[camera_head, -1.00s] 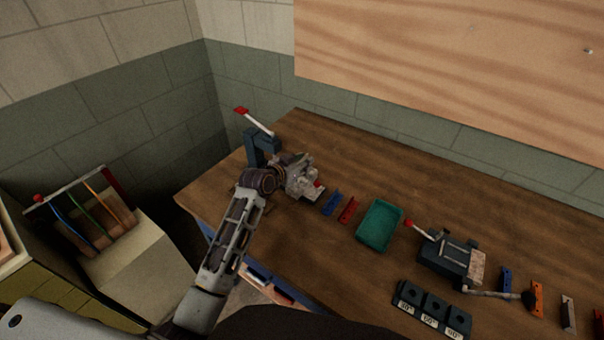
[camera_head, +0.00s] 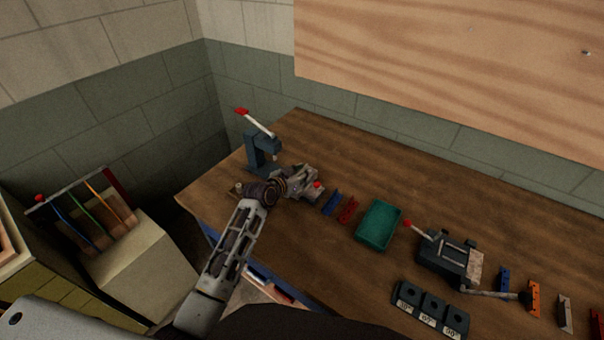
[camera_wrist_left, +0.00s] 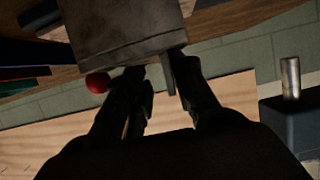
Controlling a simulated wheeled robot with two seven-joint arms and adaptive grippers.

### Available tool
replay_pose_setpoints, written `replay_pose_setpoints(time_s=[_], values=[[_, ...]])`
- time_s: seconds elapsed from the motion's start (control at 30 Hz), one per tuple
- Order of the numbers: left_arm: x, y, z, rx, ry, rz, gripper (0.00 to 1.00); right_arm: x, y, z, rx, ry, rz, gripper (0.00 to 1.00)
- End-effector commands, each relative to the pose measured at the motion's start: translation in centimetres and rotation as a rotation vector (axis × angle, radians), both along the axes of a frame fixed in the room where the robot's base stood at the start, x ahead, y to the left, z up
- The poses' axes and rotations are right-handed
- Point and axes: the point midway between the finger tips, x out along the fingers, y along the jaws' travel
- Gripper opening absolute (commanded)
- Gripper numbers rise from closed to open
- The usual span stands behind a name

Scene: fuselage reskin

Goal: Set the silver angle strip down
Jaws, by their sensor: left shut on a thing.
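My right gripper is not in view.
A blue angle (camera_head: 332,202) and a red angle (camera_head: 348,210) lie just right of the gripper. A green tray (camera_head: 379,225) is further right. A press with a red-tipped lever (camera_head: 262,150) stands behind. A clamp device (camera_head: 448,258) and labelled black blocks (camera_head: 431,308) are at right.

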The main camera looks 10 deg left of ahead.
Motion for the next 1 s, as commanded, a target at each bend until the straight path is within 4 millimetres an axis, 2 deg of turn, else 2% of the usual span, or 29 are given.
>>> replay_pose_setpoints(time_s=[0.17,0.2,0.37,1.0], values=[[0.01,0.01,-0.3,0.001,0.0,0.0,0.06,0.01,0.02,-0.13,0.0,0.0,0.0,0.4],[0.01,0.01,-0.35,0.001,0.0,0.0,0.27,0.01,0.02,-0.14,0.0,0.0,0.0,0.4],[0.01,0.01,-0.3,0.0,0.0,0.0,0.47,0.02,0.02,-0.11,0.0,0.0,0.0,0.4],[0.03,0.0,-0.41,-0.002,-0.001,0.002,0.47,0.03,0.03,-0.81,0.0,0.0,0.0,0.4]])
